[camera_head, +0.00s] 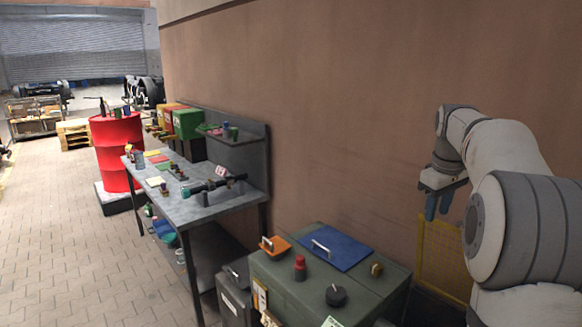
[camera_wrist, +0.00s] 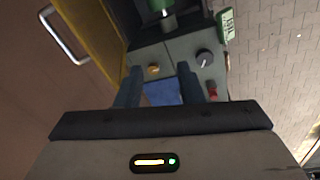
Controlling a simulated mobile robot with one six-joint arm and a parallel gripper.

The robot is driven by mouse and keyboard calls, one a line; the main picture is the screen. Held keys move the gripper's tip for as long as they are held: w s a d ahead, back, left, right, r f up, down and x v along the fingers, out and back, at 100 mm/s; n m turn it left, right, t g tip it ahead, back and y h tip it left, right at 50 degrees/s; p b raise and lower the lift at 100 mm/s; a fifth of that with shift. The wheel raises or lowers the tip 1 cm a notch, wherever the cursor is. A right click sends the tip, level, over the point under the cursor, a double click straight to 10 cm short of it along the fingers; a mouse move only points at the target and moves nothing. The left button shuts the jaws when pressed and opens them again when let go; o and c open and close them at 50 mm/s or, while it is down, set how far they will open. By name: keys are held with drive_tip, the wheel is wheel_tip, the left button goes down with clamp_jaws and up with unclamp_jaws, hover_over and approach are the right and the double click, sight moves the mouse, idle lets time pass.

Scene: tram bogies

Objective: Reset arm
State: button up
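My arm stands at the right of the head view, bent, with my gripper (camera_head: 438,205) hanging down at its end, in front of the brown wall. The gripper's two blue fingers point down and are above and to the right of the green cabinet (camera_head: 285,283). In the wrist view my gripper (camera_wrist: 157,80) has its two fingers apart with a clear gap between them. Nothing is held in the gap; part of the cabinet and its blue panel (camera_wrist: 161,93) show through it from a distance.
The cabinet top carries a blue lid (camera_head: 345,250), an orange plate (camera_head: 275,244), a red button (camera_head: 300,267) and a black knob (camera_head: 336,295). A yellow mesh fence (camera_head: 443,252) stands behind my gripper. A cluttered workbench (camera_head: 215,208) and a red barrel (camera_head: 118,150) stand left. The paved floor (camera_head: 60,240) is clear.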

drive_tip(key=s+a+f+m+t+b, duration=0.15)
drive_tip(key=s+a+f, duration=0.35)
drive_tip(key=s+a, duration=0.7)
drive_tip(key=s+a+f+m+b, duration=0.1)
drive_tip(key=s+a+f, duration=0.2)
drive_tip(key=s+f, duration=0.3)
drive_tip(key=s+a+f+m+b, duration=0.2)
drive_tip(key=s+f, duration=0.4)
drive_tip(key=s, duration=0.4)
drive_tip(key=shift+s+a+f+y, duration=0.15)
drive_tip(key=shift+a+f+y, duration=0.25)
drive_tip(key=shift+a, duration=0.5)
drive_tip(key=shift+m, duration=0.25)
